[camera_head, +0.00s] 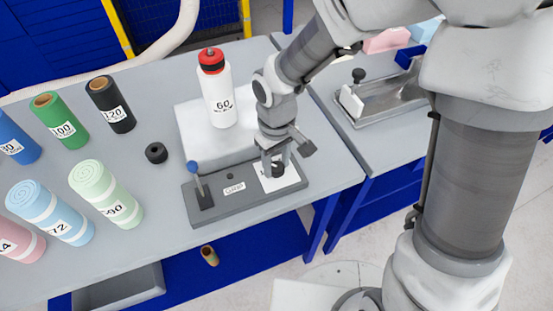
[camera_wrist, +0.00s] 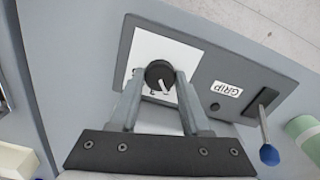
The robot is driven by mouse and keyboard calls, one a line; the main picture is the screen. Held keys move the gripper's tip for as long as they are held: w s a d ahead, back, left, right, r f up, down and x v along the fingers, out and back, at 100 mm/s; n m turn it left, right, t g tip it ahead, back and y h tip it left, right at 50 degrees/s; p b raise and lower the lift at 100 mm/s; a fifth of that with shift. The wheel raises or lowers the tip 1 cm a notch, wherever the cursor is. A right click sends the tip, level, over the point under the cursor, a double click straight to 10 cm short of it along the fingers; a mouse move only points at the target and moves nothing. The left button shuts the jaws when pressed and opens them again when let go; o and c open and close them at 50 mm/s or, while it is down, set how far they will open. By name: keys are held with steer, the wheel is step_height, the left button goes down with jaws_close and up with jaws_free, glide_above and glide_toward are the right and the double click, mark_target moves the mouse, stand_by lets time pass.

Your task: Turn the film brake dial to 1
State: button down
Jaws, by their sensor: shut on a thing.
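The film brake dial is a round black knob (camera_wrist: 160,74) with a white pointer line, set on a white scale plate (camera_wrist: 146,48) at one end of a grey panel (camera_wrist: 205,45). In the wrist view the pointer slants down and to the right of the knob's centre; the scale marks are mostly hidden. My gripper (camera_wrist: 160,84) is shut on the dial, one finger on each side of it. In the head view my gripper (camera_head: 271,162) comes down from above onto the panel's right end, and the dial (camera_head: 278,169) is partly hidden.
A blue-knobbed lever (camera_head: 193,168) stands at the panel's left end, beside a GRIP label (camera_head: 234,188). A white bottle with a red cap (camera_head: 217,95) stands on a white block (camera_head: 190,125) behind. A black ring (camera_head: 156,153) lies between.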

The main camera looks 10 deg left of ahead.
mark_target(276, 167)
steer(key=n+p, duration=0.2)
steer(key=n, duration=0.3)
steer(key=shift+r+n, duration=0.1)
steer(key=shift+n, duration=0.3)
stand_by(0.4)
steer(key=shift+c, duration=1.8)
jaws_free()
step_height(276, 167, up, 17)
steer(key=p, duration=0.2)
steer(key=shift+r+p, duration=0.2)
steer(key=shift+p, duration=0.1)
